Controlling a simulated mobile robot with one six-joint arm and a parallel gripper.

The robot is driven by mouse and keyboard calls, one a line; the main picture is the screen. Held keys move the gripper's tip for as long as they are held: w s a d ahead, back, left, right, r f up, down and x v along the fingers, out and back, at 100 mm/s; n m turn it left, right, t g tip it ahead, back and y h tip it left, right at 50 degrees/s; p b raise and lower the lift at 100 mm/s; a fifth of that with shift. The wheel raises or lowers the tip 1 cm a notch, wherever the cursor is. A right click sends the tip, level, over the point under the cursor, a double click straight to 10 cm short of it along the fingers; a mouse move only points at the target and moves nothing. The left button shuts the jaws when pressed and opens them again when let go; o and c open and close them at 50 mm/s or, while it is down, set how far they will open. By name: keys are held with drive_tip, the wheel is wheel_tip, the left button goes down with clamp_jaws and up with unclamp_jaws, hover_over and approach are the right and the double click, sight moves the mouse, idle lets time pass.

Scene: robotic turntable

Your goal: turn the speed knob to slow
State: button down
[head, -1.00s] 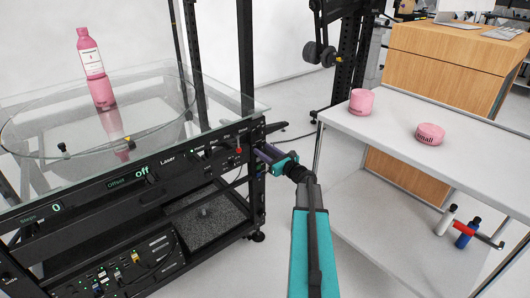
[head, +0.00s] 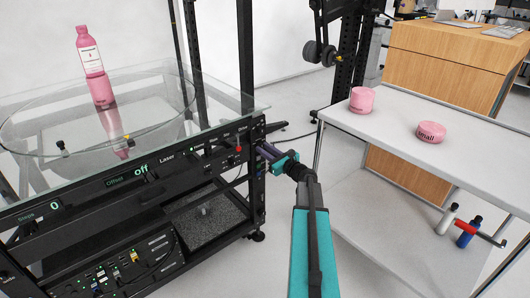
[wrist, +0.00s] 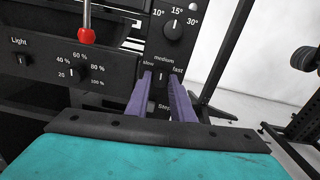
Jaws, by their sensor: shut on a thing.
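The speed knob (wrist: 160,78) is a small black knob on the black front panel, with the labels slow, medium and fast around it. The purple fingers of my gripper (wrist: 160,84) stand on its left and right sides in the wrist view, shut on it. Its white mark seems to point up toward medium, though its exact setting is hard to tell. In the head view my gripper (head: 263,150) reaches the right end of the panel, and the knob is hidden there.
A red-tipped lever (wrist: 87,34), a percent knob (wrist: 78,73), a light knob (wrist: 20,60) and an angle knob (wrist: 172,28) are nearby. A pink bottle (head: 91,62) stands on the glass turntable (head: 40,115). A white table (head: 400,125) with pink jars is on the right.

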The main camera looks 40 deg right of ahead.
drive_tip(key=n+b, duration=0.8)
drive_tip(key=shift+f+b, duration=0.1)
drive_tip(key=shift+b, duration=0.25)
idle(0.4)
drive_tip(key=c, duration=1.5)
unclamp_jaws()
drive_tip(key=shift+c, duration=0.2)
drive_tip(key=shift+s, duration=0.1)
drive_tip(key=s+p, duration=0.2)
drive_tip(key=s, duration=1.1)
drive_tip(key=shift+s, duration=0.35)
